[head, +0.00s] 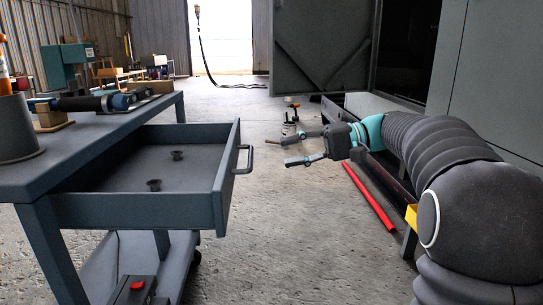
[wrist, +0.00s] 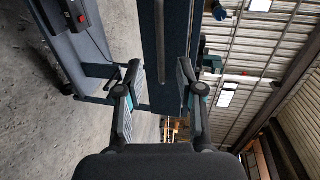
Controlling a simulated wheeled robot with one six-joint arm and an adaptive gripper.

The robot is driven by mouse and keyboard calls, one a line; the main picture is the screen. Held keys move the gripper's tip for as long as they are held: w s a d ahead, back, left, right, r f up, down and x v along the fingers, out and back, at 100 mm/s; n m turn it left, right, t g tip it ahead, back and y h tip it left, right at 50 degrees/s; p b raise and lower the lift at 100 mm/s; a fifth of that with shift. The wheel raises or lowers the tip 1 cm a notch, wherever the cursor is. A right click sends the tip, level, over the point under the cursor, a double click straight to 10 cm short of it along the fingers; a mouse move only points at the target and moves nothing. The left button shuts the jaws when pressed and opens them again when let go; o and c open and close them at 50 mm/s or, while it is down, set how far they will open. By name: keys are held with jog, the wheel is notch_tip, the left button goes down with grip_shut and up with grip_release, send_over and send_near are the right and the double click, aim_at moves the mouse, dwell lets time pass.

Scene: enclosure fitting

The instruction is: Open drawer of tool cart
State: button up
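The grey tool cart (head: 50,172) stands at the left in the head view. Its drawer (head: 205,208) is pulled well out to the right, its inside plainly visible with two small dark knob-like pieces (head: 153,185) in it. The drawer's bar handle (head: 246,160) is on its front. My gripper (head: 281,152) is open and empty, to the right of the handle and apart from it. In the wrist view the fingers of my gripper (wrist: 159,65) are spread wide, with the drawer front (wrist: 145,55) and the thin handle bar (wrist: 160,40) seen between them.
Tools and a grey cone (head: 15,130) lie on the cart top. A box with a red button (head: 137,287) is low on the cart. A red bar (head: 369,197) lies on the floor at right, near a tall grey cabinet (head: 320,50). The floor between is clear.

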jog(key=shift+v, duration=1.2)
notch_tip(320, 180, down, 11)
jog(key=w+d+m+t+h, duration=0.1)
jog(key=d+m+t+h, duration=0.1)
jog(key=m+h, duration=0.2)
jog(key=s+d+f+h+p, duration=0.2)
jog(key=s+f+h, duration=0.3)
jog(key=s+f, duration=0.15)
jog(key=s+d+n+t+h+p, duration=0.15)
jog(key=s+h+p, duration=0.35)
jog(key=s, duration=1)
jog(key=s+a+r+n+t+h+p, duration=0.1)
jog(key=s+r+n+p, duration=0.1)
jog(key=s+r, duration=0.2)
jog(key=shift+s+a+r+n+h, duration=0.25)
jog(key=shift+s+a+n+h, duration=0.1)
jog(key=shift+s, duration=0.7)
